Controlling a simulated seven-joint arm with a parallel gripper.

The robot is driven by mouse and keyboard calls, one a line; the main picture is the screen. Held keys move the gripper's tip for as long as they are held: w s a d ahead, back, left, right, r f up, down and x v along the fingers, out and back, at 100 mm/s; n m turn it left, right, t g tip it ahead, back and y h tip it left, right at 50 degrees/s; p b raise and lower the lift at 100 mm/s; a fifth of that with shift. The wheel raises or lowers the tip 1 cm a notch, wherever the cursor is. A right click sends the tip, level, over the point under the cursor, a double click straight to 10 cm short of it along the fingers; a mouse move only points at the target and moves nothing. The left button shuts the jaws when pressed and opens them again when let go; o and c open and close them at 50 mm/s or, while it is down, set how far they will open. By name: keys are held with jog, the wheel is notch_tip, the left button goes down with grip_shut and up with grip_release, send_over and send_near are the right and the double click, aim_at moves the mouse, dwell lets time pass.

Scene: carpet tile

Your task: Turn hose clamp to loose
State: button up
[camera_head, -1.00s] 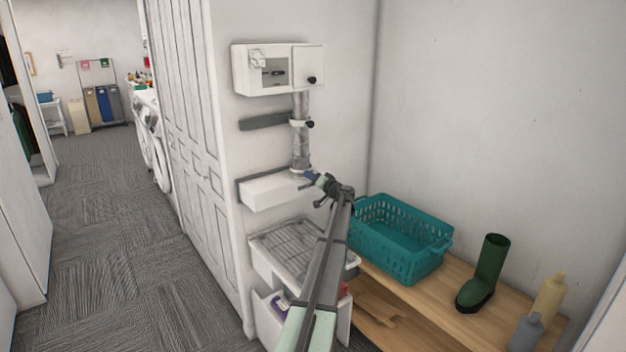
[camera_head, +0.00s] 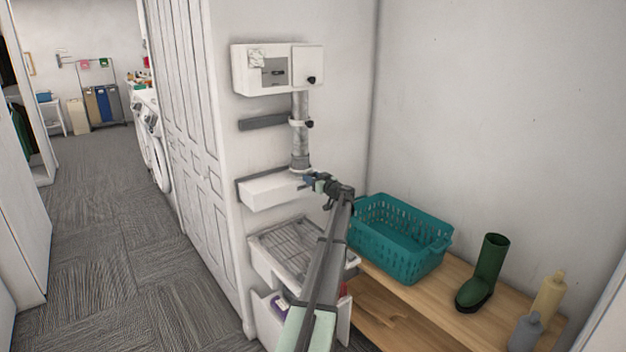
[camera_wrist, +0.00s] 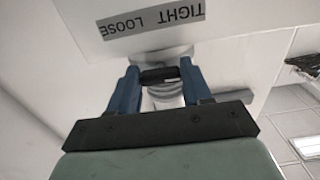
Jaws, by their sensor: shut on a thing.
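A grey hose (camera_head: 299,146) runs down the wall from a white box to a white shelf-like unit (camera_head: 277,189). My gripper (camera_head: 309,181) is at the hose's lower end, by the front of that unit. In the wrist view, my gripper's blue fingers (camera_wrist: 158,78) are shut on a small black knob (camera_wrist: 160,75), the hose clamp's handle. A round pale fitting shows behind it. A grey label (camera_wrist: 152,20) reading TIGHT and LOOSE appears upside down above the fingers. The fingers hide part of the knob, and its exact setting is unclear.
A white wall box (camera_head: 262,72) with a black knob is above. A second black knob (camera_head: 309,124) sits midway up the hose. A teal basket (camera_head: 400,238), green boot (camera_head: 486,272) and bottles stand on the wooden bench (camera_head: 430,306) to the right.

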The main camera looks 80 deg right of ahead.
dwell(0.4)
jog(key=o, duration=1.1)
jog(key=shift+c, duration=0.2)
jog(key=v, duration=1.3)
jog(key=shift+s+a, duration=0.25)
jog(key=shift+a, duration=0.05)
